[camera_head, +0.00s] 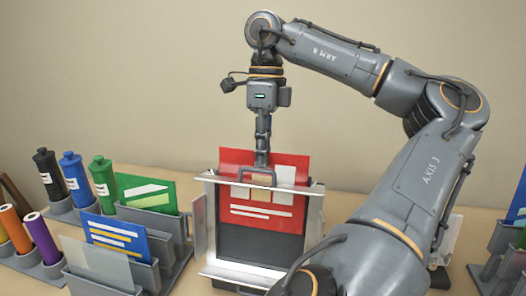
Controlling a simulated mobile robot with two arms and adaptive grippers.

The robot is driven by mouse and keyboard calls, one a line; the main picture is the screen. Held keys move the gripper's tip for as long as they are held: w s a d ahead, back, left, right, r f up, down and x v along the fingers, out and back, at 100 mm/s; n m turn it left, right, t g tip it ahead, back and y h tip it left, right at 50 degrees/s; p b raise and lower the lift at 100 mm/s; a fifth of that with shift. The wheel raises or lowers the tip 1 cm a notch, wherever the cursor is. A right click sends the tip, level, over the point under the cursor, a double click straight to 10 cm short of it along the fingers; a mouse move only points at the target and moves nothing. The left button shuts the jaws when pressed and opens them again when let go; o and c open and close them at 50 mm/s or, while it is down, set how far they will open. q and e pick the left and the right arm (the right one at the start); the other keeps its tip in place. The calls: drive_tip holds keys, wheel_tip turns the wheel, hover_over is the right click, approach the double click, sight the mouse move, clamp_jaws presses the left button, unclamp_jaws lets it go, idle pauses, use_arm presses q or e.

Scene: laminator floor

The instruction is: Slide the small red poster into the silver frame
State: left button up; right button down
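The red poster (234,206) has white lines and pale blocks on it. It stands nearly upright at the silver frame (209,176) in the middle of the table. Its upper part rises above the frame's top bar, and its lower part lies over the dark backing (262,246), which is bare at the bottom. My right gripper (262,158) comes down from above, its narrow fingers closed at the poster's top edge, just above the frame's handle (257,175). The far side of the poster is hidden. My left gripper is not in view.
At the left, holders carry a green card (148,191), a blue card (118,240) and a pale grey card (103,262). Several coloured bottles and rolls (73,176) stand beside them. My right arm covers the table right of the frame. More racks (507,265) show at the right edge.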

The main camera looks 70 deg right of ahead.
drive_tip(key=shift+f, duration=0.15)
drive_tip(key=c, duration=1.4)
unclamp_jaws()
drive_tip(key=shift+c, duration=0.2)
wheel_tip(320, 180, up, 12)
drive_tip(key=d, duration=0.2)
drive_tip(key=shift+w+f, duration=0.1)
drive_tip(key=shift+f, duration=0.05)
